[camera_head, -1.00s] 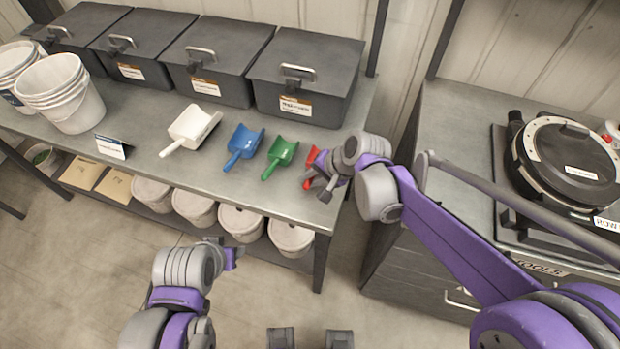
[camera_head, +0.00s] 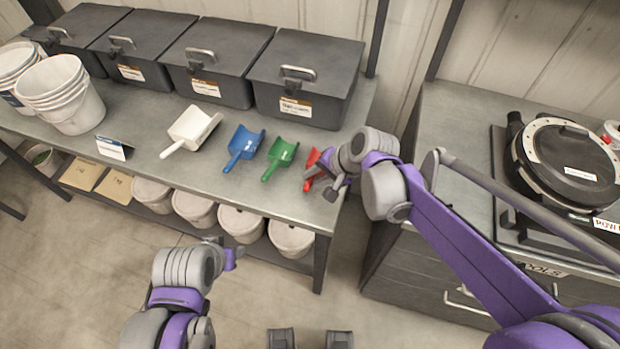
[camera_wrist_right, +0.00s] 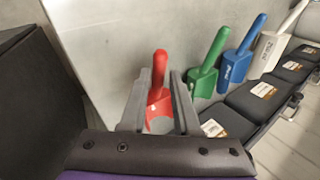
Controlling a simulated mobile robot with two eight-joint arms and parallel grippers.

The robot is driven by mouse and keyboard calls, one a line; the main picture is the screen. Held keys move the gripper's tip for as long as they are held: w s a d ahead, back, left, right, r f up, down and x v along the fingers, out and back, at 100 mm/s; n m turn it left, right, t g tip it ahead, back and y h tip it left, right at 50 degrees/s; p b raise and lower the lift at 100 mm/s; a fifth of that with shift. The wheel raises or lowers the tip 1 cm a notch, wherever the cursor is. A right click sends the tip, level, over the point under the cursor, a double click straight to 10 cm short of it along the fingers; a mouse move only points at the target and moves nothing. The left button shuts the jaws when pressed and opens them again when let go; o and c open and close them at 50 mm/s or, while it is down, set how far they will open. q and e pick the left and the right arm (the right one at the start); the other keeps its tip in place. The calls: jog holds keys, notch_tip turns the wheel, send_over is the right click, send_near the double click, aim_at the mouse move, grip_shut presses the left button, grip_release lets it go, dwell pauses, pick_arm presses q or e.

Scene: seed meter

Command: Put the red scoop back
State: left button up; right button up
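The red scoop (camera_head: 312,161) lies on the metal bench top near its right end, beside the green scoop (camera_head: 281,157), partly hidden by my right gripper (camera_head: 333,188). In the right wrist view, the red scoop (camera_wrist_right: 159,72) shows between the two grey fingers of my right gripper (camera_wrist_right: 164,78). The fingers stand apart, with gaps beside the handle, so the gripper looks open. The blue scoop (camera_head: 243,146) and white scoop (camera_head: 192,128) lie farther left in the same row. My left gripper (camera_head: 231,258) is low in front of the bench, and its fingers are not clear.
Several dark lidded bins (camera_head: 305,75) stand behind the scoops. A stack of white buckets (camera_head: 62,92) and a small sign (camera_head: 113,148) are at left. A second bench (camera_head: 455,125) with a round black device (camera_head: 570,165) is at right. Lidded tubs sit on the lower shelf.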

jog(key=v, duration=1)
jog(key=s+d+f+n+t+h, duration=0.1)
jog(key=s+d+f+n+h, duration=0.1)
jog(key=s+d, duration=0.4)
jog(key=s+d+f+n+t+h, duration=0.1)
jog(key=s+d+f+n+h, duration=0.2)
jog(key=s+d+f, duration=0.3)
jog(key=s, duration=0.3)
jog(key=shift+f+n+h+p, duration=0.3)
jog(key=shift+f+n+p, duration=0.05)
jog(key=shift+n+p, duration=0.05)
jog(key=shift+w+a, duration=0.1)
jog(key=shift+a, duration=0.05)
